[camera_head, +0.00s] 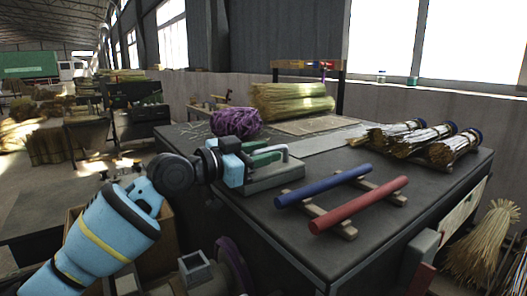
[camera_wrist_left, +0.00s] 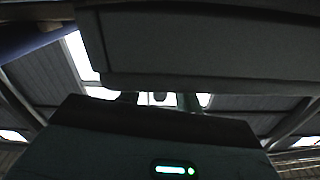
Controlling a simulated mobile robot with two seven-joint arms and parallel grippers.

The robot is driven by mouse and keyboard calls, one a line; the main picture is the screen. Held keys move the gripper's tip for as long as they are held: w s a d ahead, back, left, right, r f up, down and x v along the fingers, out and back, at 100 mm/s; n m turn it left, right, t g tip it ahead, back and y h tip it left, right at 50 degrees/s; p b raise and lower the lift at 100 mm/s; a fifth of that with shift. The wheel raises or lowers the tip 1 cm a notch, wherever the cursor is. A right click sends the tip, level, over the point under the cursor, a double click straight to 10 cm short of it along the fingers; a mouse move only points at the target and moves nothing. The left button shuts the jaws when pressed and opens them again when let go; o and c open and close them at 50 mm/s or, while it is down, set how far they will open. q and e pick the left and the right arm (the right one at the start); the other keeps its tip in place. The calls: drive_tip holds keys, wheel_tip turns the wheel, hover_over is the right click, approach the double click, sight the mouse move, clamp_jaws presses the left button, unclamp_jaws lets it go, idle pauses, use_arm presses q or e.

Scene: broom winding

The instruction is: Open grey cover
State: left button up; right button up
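The grey cover (camera_head: 277,179) is a low grey block with a raised handle, at the near left edge of the dark workbench. It looks closed. My left gripper (camera_head: 262,153) is at the handle, coming in from the left, with its green-tinted fingers beside it. In the left wrist view a large dark grey block, probably the cover (camera_wrist_left: 200,45), fills the top. The fingers (camera_wrist_left: 158,99) stand apart there, with a small dark piece between them and light on both sides. Whether they touch the handle is hidden. My right gripper is not in view.
On the workbench (camera_head: 300,240), a blue rod (camera_head: 322,187) and a red rod (camera_head: 358,205) lie on wooden supports right of the cover. A purple twine bundle (camera_head: 236,122) and straw (camera_head: 290,101) lie behind. Several tied bundles (camera_head: 453,147) lie at the right.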

use_arm(q)
drive_tip(key=shift+w+d, duration=0.15)
clamp_jaws()
drive_tip(key=shift+r, duration=0.1)
idle(0.3)
